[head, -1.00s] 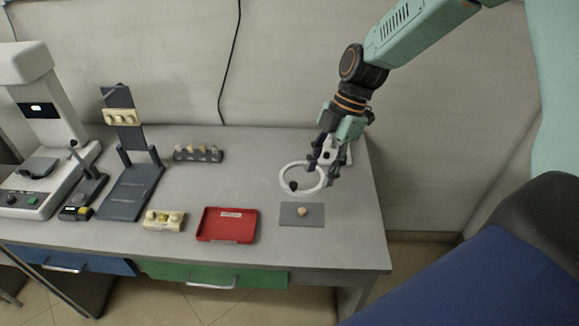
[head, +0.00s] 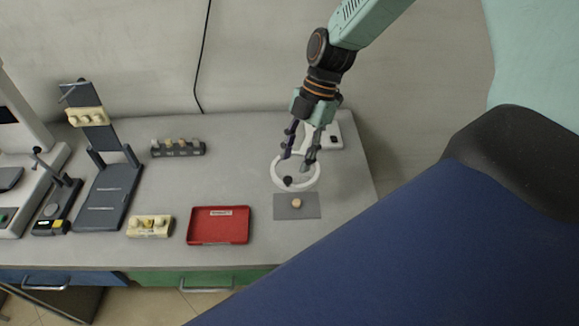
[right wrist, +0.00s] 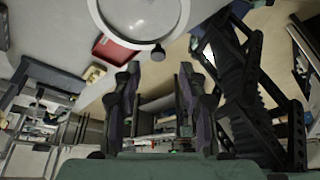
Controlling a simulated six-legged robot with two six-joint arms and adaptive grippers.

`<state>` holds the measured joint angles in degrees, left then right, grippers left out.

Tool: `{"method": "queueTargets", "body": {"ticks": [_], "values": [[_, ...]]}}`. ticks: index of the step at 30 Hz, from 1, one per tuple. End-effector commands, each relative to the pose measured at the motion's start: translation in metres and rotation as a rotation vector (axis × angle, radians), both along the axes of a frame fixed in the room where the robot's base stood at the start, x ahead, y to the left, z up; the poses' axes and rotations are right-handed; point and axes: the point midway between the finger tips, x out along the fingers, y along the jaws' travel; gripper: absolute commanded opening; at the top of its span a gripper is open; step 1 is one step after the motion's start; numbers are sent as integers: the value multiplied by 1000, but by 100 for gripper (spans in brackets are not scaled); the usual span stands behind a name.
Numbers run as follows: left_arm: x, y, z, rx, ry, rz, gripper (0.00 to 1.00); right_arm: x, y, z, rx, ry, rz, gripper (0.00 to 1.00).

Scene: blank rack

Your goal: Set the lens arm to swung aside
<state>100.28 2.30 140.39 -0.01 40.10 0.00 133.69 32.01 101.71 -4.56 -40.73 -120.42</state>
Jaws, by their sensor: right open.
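The lens arm's white ring (head: 274,176) stands above the grey mat (head: 312,208) at the right of the table, with a dark knob (head: 288,181) on its front rim. Its white base (head: 333,138) is behind it, partly hidden by my right gripper. My right gripper (head: 298,165) is open and empty, its fingers pointing down at the ring's back edge; I cannot tell whether they touch it. In the right wrist view the ring (right wrist: 177,28) and its knob (right wrist: 158,53) lie beyond the open fingertips. My left gripper is not in view.
A small tan piece (head: 297,203) lies on the mat. A red tray (head: 218,226), a cream block with knobs (head: 150,226), a dark rack of pieces (head: 178,148) and a dark stand (head: 104,190) are to the left. Bare table lies between rack and ring.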

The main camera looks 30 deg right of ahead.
Motion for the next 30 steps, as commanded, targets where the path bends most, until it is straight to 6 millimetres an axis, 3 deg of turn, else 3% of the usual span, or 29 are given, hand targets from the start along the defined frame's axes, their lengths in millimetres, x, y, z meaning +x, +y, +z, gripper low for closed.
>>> {"method": "queueTargets", "body": {"ticks": [3, 9, 20, 30], "values": [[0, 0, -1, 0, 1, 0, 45, -3, 8, -19, -3, 4, 2, 42], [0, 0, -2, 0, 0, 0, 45, -2, 16, -37, -2, 1, 2, 42], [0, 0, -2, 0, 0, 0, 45, 1, 18, -41, -2, -1, 1, 41], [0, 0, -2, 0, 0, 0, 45, 1, 18, -41, -2, -1, 1, 12]]}}
